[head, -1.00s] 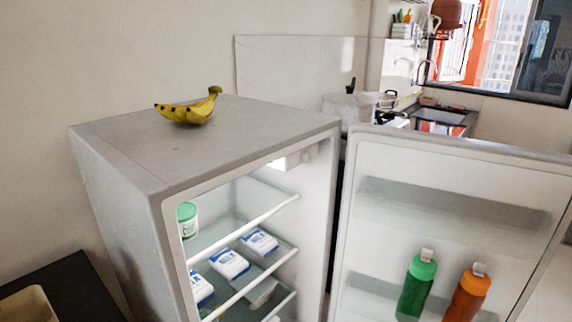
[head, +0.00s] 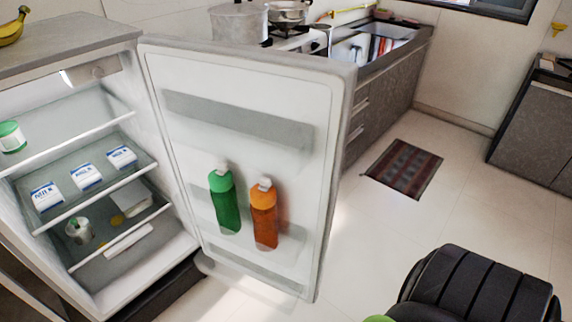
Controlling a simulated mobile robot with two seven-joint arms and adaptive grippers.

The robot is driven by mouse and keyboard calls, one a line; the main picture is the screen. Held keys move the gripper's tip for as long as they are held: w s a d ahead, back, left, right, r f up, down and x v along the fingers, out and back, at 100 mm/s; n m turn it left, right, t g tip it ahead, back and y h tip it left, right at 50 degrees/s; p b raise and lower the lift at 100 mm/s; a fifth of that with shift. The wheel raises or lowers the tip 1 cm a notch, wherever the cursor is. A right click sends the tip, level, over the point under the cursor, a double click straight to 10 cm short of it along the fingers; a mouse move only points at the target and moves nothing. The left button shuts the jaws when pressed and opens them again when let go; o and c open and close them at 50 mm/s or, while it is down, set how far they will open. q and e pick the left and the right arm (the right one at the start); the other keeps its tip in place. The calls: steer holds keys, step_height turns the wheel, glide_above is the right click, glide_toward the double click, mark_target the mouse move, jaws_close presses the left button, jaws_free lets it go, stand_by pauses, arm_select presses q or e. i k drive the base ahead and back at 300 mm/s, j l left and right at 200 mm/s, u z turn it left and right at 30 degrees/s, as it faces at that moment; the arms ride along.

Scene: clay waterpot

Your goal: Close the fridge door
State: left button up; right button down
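The fridge door (head: 240,95) stands wide open in the head view, hinged at the fridge's right side, with its inner face toward me. A green bottle (head: 225,203) and an orange bottle (head: 263,216) stand in its lower rack. The grey fridge body (head: 60,42) is at the left, its shelves exposed. Neither gripper shows. A dark ribbed part (head: 478,287) at the lower right looks like part of my own arm, with a bit of green beside it; its gripper end is not visible.
Shelves hold white-and-blue packs (head: 87,177), a green-lidded jar (head: 11,137) and a can (head: 78,231). A counter with stove and sink (head: 371,45) stands behind the door. Pale floor (head: 385,245) with a dark mat (head: 404,168) is free at right.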

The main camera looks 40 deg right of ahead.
mark_target(284, 117)
steer(key=k+l+u, duration=0.15)
steer(key=l, duration=0.25)
steer(key=l+u, duration=0.15)
steer(key=l, duration=0.3)
steer(key=k+l+u, duration=0.1)
steer(key=l, duration=0.3)
steer(key=k+l+u, duration=0.3)
steer(key=k+l, duration=0.15)
steer(key=l, duration=0.3)
steer(key=k+l+u, duration=0.15)
steer(key=l, duration=0.2)
steer(key=i+l+u, duration=0.15)
steer(key=l, duration=0.45)
steer(key=l+u, duration=0.1)
steer(key=l, duration=0.5)
steer(key=i+l+u, duration=0.15)
steer(key=l, duration=0.5)
steer(key=k+l+u, duration=0.2)
steer(key=k, duration=0.15)
steer(key=j, duration=0.1)
